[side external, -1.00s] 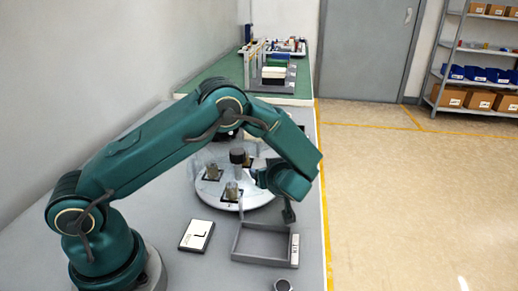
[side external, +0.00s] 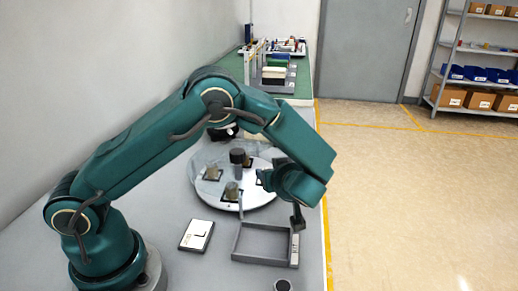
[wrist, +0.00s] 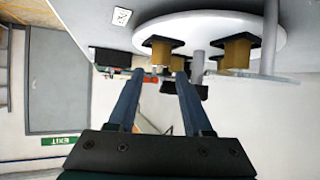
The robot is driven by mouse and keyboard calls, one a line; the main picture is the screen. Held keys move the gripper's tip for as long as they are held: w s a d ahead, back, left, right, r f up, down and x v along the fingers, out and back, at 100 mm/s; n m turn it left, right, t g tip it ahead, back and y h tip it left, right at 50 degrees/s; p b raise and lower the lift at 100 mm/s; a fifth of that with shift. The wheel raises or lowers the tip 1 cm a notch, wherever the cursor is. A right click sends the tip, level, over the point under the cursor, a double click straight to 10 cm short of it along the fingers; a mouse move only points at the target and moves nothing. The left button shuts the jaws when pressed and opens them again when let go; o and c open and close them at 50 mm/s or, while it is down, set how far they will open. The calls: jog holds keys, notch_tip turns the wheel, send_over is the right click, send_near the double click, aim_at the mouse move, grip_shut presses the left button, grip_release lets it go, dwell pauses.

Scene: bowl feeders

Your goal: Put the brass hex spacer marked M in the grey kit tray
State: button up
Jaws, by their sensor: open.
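Several brass spacers stand on black square pads on a pale round plate (side external: 258,198). In the side view one spacer (side external: 232,190) is at the plate's near side and another spacer (side external: 212,170) at its left. The wrist view shows brass spacers (wrist: 160,54) and (wrist: 236,52) near its top. I cannot read any letter on them. The grey kit tray (side external: 262,261) lies in front of the plate and looks empty. My gripper (side external: 298,217) is off the plate's right side, near the tray's back right corner. In the wrist view its fingers (wrist: 155,100) are apart with nothing between them.
A white card (side external: 196,235) with a black mark lies left of the tray. A dark upright cylinder (side external: 237,156) stands near the plate's middle. A small round cup (side external: 283,285) is at the bottom edge. The bench's right edge runs close beside the tray.

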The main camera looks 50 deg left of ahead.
notch_tip(320, 180, up, 8)
jog(key=s+f+m+g+h, duration=0.1)
jog(key=s+a+f+m+g+h, duration=0.1)
jog(key=h, duration=0.1)
jog(key=s+f+m+g+h, duration=0.1)
jog(key=f+m, duration=0.1)
jog(key=shift+s+a+f, duration=0.1)
jog(key=shift+s+a, duration=0.25)
jog(key=shift+a, duration=0.05)
jog(key=shift+s+f+m+g+h, duration=0.15)
jog(key=shift+m+g+h, duration=0.15)
jog(key=shift+m+h, duration=0.45)
jog(key=shift+d+m+h, duration=0.15)
jog(key=shift+m+h, duration=0.3)
jog(key=shift+h, duration=0.2)
jog(key=shift+m+h, duration=0.5)
jog(key=w+a+r+m+t+h, duration=0.2)
jog(key=w+r+m+t+h, duration=0.1)
jog(key=r+m, duration=0.1)
jog(key=f, duration=0.4)
jog(key=shift+w+a+f, duration=0.15)
jog(key=shift+w+f, duration=0.05)
jog(key=shift+x, duration=2.75)
